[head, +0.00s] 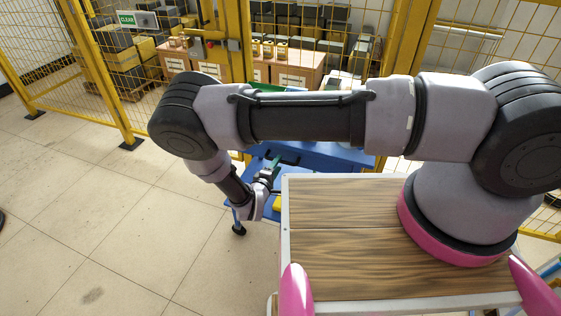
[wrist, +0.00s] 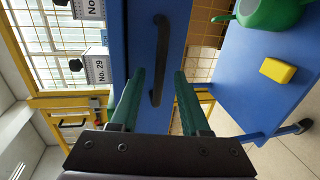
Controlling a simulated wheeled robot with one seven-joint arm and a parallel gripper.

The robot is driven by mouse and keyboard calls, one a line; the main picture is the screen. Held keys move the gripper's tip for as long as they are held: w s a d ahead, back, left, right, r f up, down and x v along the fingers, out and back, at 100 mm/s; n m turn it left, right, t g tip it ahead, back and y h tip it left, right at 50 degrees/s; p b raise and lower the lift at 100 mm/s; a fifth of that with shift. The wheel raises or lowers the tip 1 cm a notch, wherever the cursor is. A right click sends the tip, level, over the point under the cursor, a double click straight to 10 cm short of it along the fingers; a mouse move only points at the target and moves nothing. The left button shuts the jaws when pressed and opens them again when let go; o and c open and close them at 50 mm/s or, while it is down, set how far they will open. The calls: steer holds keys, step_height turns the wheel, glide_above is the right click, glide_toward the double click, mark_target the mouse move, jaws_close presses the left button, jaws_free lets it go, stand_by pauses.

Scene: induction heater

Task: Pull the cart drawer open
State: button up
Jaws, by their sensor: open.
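The blue cart (head: 335,152) stands beyond my wooden-topped base in the head view, partly hidden by my arm. Its blue drawer front (wrist: 143,30) fills the upper middle of the wrist view, with a dark bar handle (wrist: 161,50) running along it. My gripper (wrist: 159,76) is open, its two green fingers pointing at the drawer front. The handle shows between the fingers in the picture; I cannot tell whether they touch it. In the head view my gripper (head: 274,164) is small beside the cart's near side. I see no gap showing the drawer pulled out.
A lower blue shelf (wrist: 240,85) holds a yellow block (wrist: 278,71) and a green can-like container (wrist: 268,12). White numbered boxes (wrist: 97,68) stand on the other side. Yellow fencing (head: 110,80) stands behind the cart. Tiled floor (head: 120,220) is clear at left.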

steer(key=shift+x, duration=1.8)
jaws_close()
